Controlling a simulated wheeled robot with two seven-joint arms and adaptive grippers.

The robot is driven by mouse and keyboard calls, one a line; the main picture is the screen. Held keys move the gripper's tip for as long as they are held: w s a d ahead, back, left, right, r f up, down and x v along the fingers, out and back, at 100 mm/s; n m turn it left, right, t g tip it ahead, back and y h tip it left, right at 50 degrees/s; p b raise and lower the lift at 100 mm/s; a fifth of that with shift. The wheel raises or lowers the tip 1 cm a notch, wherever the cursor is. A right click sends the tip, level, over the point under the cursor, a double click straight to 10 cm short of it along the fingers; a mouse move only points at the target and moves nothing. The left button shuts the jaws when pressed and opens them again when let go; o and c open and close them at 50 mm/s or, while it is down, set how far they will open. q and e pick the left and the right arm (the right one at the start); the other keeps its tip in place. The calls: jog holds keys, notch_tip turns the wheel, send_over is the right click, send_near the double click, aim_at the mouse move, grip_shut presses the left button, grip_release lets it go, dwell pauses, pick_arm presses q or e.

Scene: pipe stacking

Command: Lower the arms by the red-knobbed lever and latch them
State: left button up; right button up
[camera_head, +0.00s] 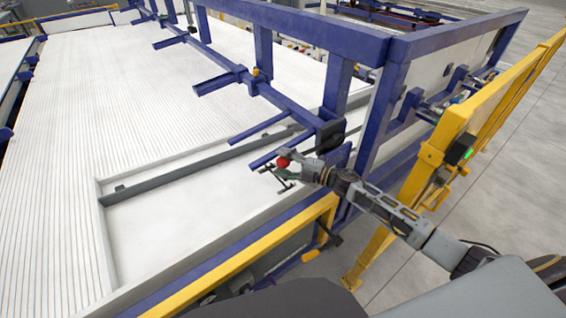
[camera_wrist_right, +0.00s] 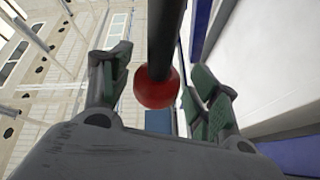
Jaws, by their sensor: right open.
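The red knob (camera_head: 283,162) of the lever shows at my right gripper (camera_head: 287,174), by the near end of the blue frame. In the right wrist view the red knob (camera_wrist_right: 157,88) sits on a dark lever rod (camera_wrist_right: 165,35) between the fingers of my right gripper (camera_wrist_right: 165,95). The fingers are open, with a gap visible on both sides of the knob. The blue arms (camera_head: 220,82) stick out to the left from a long blue bar (camera_head: 285,102). I cannot make out the latch. My left gripper is not in view.
A blue frame (camera_head: 340,85) with posts stands behind my right gripper. Yellow fence rails (camera_head: 447,125) stand to the right, close to my right arm. A yellow edge rail (camera_head: 240,262) runs along the near side. The white ribbed bed (camera_head: 60,170) at left is clear.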

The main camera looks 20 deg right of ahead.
jog(key=shift+f, duration=0.1)
grip_shut()
dwell(0.4)
